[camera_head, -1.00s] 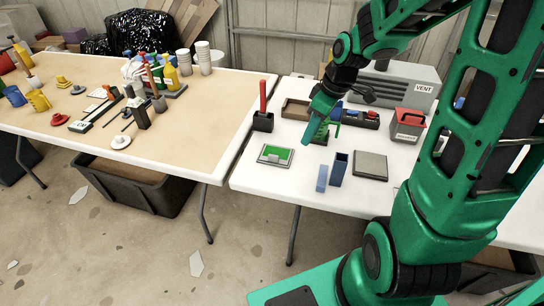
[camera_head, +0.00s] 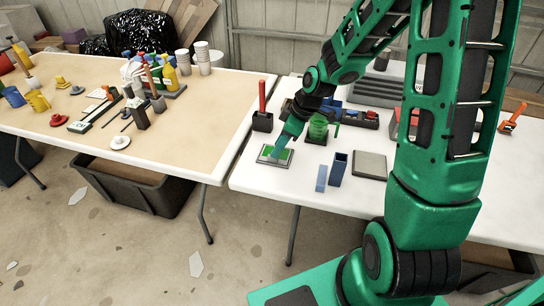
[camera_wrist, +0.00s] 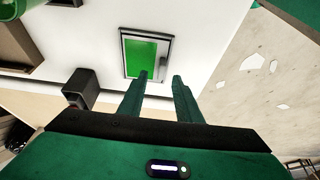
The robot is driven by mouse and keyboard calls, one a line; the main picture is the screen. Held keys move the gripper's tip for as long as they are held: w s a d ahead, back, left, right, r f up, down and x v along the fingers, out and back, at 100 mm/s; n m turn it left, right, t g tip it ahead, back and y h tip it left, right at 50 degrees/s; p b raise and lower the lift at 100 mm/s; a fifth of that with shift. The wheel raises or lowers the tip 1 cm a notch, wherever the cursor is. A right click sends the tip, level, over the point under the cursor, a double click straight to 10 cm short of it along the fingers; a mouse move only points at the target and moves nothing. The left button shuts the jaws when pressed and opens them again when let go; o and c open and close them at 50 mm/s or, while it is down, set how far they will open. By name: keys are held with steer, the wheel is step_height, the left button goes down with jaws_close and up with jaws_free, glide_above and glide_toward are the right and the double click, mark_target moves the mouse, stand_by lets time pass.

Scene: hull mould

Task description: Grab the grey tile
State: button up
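A flat grey square tile (camera_head: 369,165) lies on the white table in the head view, right of the blue upright holder. It does not show in the wrist view. A grey-framed plate with a green face (camera_head: 265,154) lies further left on the same table. My gripper (camera_head: 278,153) is above this plate, left of and apart from the grey tile. In the wrist view my gripper (camera_wrist: 160,77) is open, with two green fingers apart and nothing between them. The green-faced plate (camera_wrist: 138,52) shows just beyond the fingertips; I cannot tell the height gap.
A dark blue upright holder (camera_head: 338,168) and a light blue block (camera_head: 321,178) stand between the plate and the tile. A black holder with a red handle (camera_head: 263,121) is behind the plate. A green cylinder (camera_head: 317,127) stands behind. The table's front edge is close.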

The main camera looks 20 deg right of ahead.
steer(key=shift+x, duration=2)
jaws_close()
steer(key=shift+r, duration=0.1)
